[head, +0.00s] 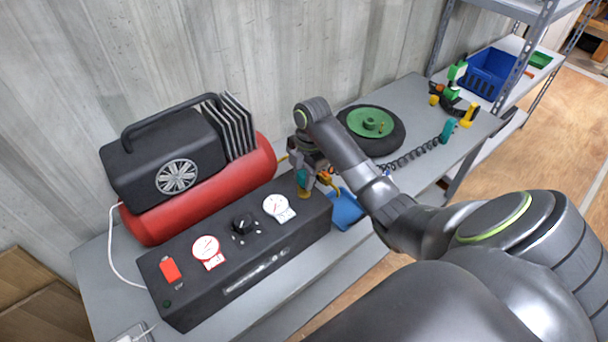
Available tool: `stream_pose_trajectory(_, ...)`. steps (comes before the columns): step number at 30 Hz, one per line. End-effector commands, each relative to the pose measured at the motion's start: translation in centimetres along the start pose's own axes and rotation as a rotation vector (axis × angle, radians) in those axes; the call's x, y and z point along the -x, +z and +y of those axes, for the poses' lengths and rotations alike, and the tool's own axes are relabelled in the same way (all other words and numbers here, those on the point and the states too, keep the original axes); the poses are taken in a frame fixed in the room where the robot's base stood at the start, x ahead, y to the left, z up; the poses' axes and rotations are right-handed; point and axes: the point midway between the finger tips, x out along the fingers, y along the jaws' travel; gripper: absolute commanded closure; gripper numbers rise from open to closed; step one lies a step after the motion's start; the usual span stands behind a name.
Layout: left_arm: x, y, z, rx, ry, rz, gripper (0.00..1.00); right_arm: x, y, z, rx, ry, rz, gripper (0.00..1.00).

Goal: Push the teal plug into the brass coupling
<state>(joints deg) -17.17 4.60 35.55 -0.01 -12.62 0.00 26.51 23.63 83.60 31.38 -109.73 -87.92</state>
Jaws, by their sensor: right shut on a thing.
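My right gripper (309,181) points down at the right end of the black control box. It is shut on the teal plug (301,176), of which a small part shows beside the fingers. The brass coupling (304,194) shows as a small yellowish piece just below the plug, at the box's end. The gripper hides much of both, and I cannot tell whether plug and coupling touch or how far one is inside the other. My left gripper is not in view.
The black control box (185,296) has gauges and a red switch. Behind it stands a red-tank compressor (263,162). A blue tray (345,210) lies right of the box. A wheel (393,140), a coiled hose (410,156) and a teal-handled piece (447,131) lie farther right on the bench.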

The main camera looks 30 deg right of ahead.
Motion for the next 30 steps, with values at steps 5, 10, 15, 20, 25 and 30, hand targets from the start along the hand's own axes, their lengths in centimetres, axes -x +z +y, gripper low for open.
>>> stream_pose_trajectory(5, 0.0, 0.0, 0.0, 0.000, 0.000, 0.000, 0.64, -0.1, 0.0, 0.0, 0.000, 0.000, 0.000, 0.90)
stream_pose_trajectory(10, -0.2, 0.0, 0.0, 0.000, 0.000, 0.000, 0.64, -0.3, 0.0, 0.0, 0.000, 0.000, 0.000, 0.90)
stream_pose_trajectory(15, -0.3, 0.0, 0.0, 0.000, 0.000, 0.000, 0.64, -0.7, 0.1, 0.0, 0.000, 0.000, 0.000, 0.90)
stream_pose_trajectory(20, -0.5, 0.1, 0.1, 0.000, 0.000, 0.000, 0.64, -1.0, 0.1, 0.0, 0.000, 0.000, 0.000, 0.90)
stream_pose_trajectory(25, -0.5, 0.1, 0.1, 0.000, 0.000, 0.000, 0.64, -1.2, 0.1, 0.0, 0.001, 0.000, 0.000, 0.63)
stream_pose_trajectory(30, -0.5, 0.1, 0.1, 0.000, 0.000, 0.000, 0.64, -1.2, 0.1, 0.0, 0.000, 0.000, 0.000, 0.44)
